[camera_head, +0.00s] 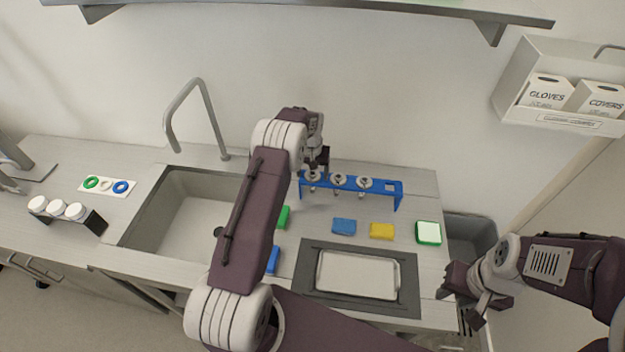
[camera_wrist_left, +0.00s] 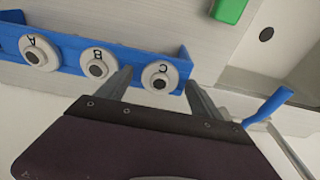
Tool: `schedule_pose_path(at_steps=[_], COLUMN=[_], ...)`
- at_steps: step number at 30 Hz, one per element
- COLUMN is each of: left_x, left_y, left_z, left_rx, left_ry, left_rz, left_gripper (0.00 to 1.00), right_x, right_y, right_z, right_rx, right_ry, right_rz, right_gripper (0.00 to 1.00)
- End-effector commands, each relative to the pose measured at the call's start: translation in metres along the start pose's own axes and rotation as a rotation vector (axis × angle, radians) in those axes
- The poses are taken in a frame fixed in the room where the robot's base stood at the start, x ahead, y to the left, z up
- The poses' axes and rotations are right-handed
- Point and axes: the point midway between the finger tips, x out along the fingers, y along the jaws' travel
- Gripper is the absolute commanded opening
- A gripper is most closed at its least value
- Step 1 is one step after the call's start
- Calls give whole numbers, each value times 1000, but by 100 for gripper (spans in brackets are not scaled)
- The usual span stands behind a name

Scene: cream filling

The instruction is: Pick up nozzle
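A blue rack (camera_head: 385,188) stands at the back of the counter and holds three white nozzles with dark centres. In the left wrist view the rack (camera_wrist_left: 72,56) shows nozzle A (camera_wrist_left: 39,53), nozzle B (camera_wrist_left: 98,66) and nozzle C (camera_wrist_left: 160,76). My left gripper (camera_wrist_left: 160,88) is open, with one finger on each side of nozzle C; I cannot tell whether they touch it. In the head view the left gripper (camera_head: 320,160) is over the rack's left end, partly hidden by my arm. My right gripper (camera_head: 461,305) is empty and its fingers look apart, at the counter's right front.
A sink (camera_head: 175,215) with a tall faucet lies left of my left arm. A metal tray (camera_head: 357,275) sits nearer. A shelf (camera_head: 330,15) hangs above.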

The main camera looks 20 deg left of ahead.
Motion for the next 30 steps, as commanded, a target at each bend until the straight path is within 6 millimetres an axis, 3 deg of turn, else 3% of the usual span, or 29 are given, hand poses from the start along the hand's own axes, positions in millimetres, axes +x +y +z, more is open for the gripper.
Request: schedule_pose_path(at_steps=[1, 6, 8, 19, 23, 30], left_x=[0, 0, 0, -10, -32, -93], left_y=[0, 0, 0, 0, 0, 0], left_z=[0, 0, 0, -2, -6, -16], left_rx=[0, 0, 0, 0, 0, 0], left_ry=[0, 0, 0, 3, 5, 7], left_rz=[0, 0, 0, 0, 1, 1], left_gripper=[60, 13, 0, 0, 0, 0], right_x=[0, 0, 0, 5, 14, 26], right_y=[0, 0, 0, 0, 0, 0], right_z=[0, 0, 0, 1, 1, 3], right_rx=[0, 0, 0, 0, 0, 0], right_ry=[0, 0, 0, 0, 0, 0], right_rz=[0, 0, 0, 0, 0, 0], right_gripper=[36, 36, 36, 36, 36, 36])
